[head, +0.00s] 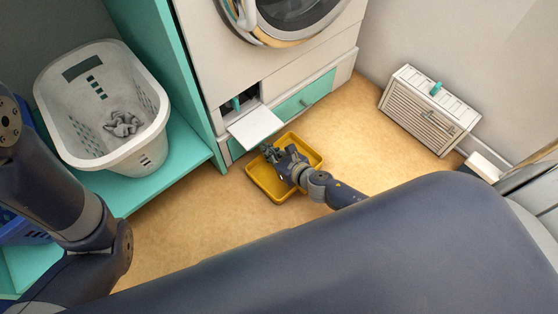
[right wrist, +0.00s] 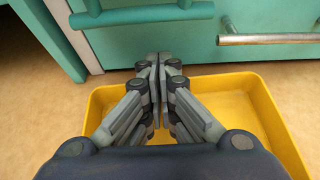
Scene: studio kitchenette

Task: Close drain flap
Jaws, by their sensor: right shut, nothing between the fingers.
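The drain flap (head: 255,127) is a pale panel hanging open, tilted outward from the small dark opening (head: 240,103) at the base of the washer. My right gripper (head: 268,150) is just below and in front of the flap's outer edge, over the yellow tray. It looks close to the flap, but I cannot tell if they touch. In the right wrist view its fingers (right wrist: 158,65) are shut together and empty, pointing at the teal cabinet base. My left arm is at the left edge; its gripper is out of view.
A yellow tray (head: 313,150) lies on the floor under my right gripper. A teal drawer front (head: 295,102) with a metal handle (right wrist: 270,39) is right of the flap. A white laundry basket (head: 150,155) stands on a teal shelf at left. A white heater (head: 425,115) is at right.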

